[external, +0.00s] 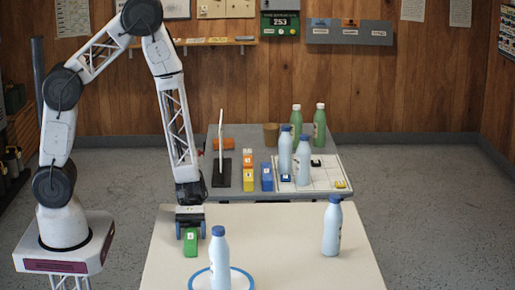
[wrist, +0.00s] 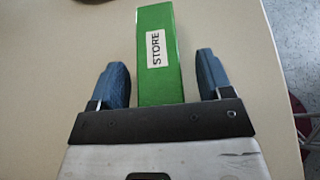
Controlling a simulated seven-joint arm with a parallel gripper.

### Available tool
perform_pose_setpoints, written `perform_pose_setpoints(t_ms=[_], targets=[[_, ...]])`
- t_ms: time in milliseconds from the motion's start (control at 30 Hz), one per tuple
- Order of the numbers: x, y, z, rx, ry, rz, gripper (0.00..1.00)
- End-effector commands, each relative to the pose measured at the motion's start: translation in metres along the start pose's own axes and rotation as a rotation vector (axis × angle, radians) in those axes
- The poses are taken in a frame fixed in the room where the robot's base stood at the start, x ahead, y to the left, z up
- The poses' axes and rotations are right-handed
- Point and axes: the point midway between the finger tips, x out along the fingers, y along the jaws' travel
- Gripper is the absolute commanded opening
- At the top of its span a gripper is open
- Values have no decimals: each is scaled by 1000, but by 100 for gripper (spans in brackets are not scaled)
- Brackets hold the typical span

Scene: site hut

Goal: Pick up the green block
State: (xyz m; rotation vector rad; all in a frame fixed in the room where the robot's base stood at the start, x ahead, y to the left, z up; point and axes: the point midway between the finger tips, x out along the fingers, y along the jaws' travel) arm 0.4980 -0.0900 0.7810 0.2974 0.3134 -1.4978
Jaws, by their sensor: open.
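The green block (external: 190,243) lies on the near cream table, at its left side. In the wrist view the green block (wrist: 160,60) carries a white label reading "STORE" and lies between the two blue fingers. My gripper (external: 190,230) is open, pointing down over the block in the external view. In the wrist view my gripper (wrist: 160,80) has a finger on each side of the block, with a gap on both sides. The block's near end is hidden behind the gripper body in the wrist view.
A white bottle (external: 220,260) stands in a blue ring (external: 250,279) right of the block. Another white bottle (external: 332,226) stands further right. A grey table (external: 225,195) behind holds several blocks and bottles. The near table's middle is clear.

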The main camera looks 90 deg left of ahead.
Motion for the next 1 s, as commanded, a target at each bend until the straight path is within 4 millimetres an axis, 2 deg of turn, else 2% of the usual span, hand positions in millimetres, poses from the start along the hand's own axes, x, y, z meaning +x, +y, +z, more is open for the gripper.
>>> perform_pose_setpoints(t_ms=[467,800,833,1000], targets=[[0,0,0,0,0,0,71],[0,0,0,0,0,0,19],[0,0,0,0,0,0,16],[0,0,0,0,0,0,16]])
